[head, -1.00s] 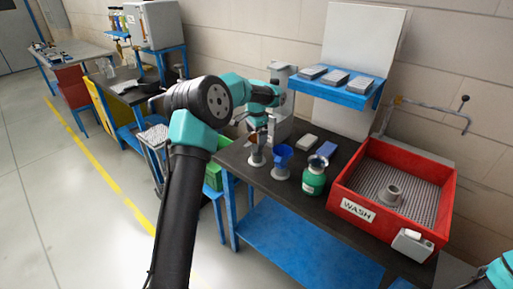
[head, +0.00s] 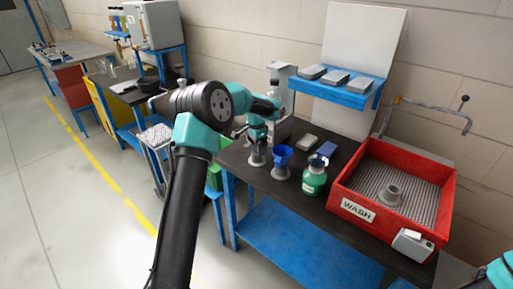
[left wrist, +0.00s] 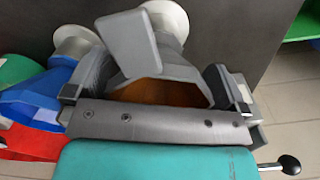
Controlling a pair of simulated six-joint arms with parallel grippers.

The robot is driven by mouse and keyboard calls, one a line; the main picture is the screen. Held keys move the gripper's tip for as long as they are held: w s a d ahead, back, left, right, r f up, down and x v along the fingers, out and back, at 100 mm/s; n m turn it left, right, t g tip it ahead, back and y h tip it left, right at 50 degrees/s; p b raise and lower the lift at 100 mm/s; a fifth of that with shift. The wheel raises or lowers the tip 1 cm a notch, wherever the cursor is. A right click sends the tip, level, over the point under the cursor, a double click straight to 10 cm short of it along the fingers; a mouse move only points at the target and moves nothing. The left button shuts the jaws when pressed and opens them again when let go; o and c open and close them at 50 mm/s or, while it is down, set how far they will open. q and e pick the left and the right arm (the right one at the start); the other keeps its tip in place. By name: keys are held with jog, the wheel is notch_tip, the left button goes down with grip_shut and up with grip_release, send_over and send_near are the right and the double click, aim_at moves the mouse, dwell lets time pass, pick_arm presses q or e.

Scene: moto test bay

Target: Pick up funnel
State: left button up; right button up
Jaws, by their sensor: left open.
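A blue funnel (head: 282,154) sits upright on a pale stand on the dark bench. In the left wrist view the blue funnel (left wrist: 38,103) is at the left, beside my gripper. In the left wrist view a grey wide-mouthed piece (left wrist: 182,66) with an amber inside lies between the spread fingers. I cannot tell whether it is another funnel or whether the fingers touch it. My right gripper is out of view.
A green bottle (head: 314,177) stands right of the blue funnel. The red wash tray (head: 343,190) takes up the right of the bench. A blue shelf (head: 345,95) with grey boxes hangs behind. The dark bench front (head: 300,205) is clear.

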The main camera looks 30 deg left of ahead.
pick_arm(q)
jog(key=shift+c, duration=0.2)
jog(key=c, duration=0.7)
jog(key=shift+r, duration=1.65)
jog(key=shift+s+d+r, duration=0.15)
jog(key=shift+s, duration=0.05)
jog(key=s+d+r, duration=0.1)
jog(key=s+d, duration=0.7)
jog(key=s, duration=0.5)
jog(key=shift+s+r, duration=0.15)
jog(key=shift+r, duration=0.05)
jog(key=shift+r, duration=2.5)
